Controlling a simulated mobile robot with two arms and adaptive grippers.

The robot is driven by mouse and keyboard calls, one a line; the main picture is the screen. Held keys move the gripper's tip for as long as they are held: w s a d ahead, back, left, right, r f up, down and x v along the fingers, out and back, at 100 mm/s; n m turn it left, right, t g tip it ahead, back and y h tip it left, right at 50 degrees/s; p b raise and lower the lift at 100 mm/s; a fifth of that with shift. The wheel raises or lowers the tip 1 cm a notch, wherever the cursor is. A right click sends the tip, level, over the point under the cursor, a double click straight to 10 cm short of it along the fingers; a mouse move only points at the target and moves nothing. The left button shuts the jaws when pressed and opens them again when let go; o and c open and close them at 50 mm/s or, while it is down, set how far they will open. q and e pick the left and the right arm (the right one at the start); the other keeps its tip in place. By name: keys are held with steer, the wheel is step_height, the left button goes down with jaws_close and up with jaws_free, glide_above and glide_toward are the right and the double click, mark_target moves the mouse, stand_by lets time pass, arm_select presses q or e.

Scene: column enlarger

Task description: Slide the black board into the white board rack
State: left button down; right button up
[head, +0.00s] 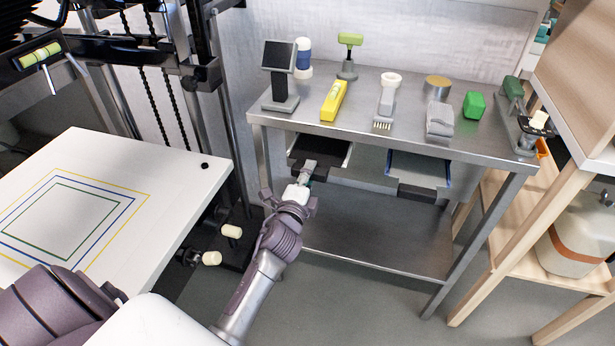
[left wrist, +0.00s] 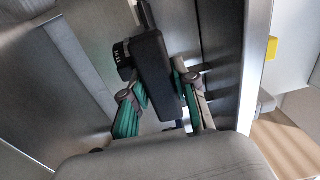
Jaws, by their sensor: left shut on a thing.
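My left gripper (head: 307,174) is at the front of the left drawer (head: 335,153) under the metal table. The left wrist view shows its two green-padded fingers (left wrist: 165,108) on either side of a black rounded block (left wrist: 155,75), which looks like that drawer's handle. The gripper is shut on this block. The drawer is partly pulled out, with a dark area and a pale strip showing inside. I cannot make out a separate black board or a white board rack. My right gripper is not in view.
The metal table (head: 400,128) holds several small items, including a yellow level (head: 334,100) and a green block (head: 474,105). A right drawer (head: 420,168) is also partly out. A white baseboard (head: 140,165) with coloured squares is at left, wooden shelving (head: 492,240) at right.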

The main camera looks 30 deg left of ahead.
arm_select(q)
steer(key=shift+w+r, duration=0.1)
steer(key=shift+w, duration=0.2)
steer(key=c, duration=0.8)
jaws_free()
steer(key=shift+s+f, duration=0.1)
steer(key=shift+f, duration=0.1)
steer(key=shift+r, duration=0.1)
steer(key=shift+c, duration=1.2)
steer(key=shift+s, duration=0.1)
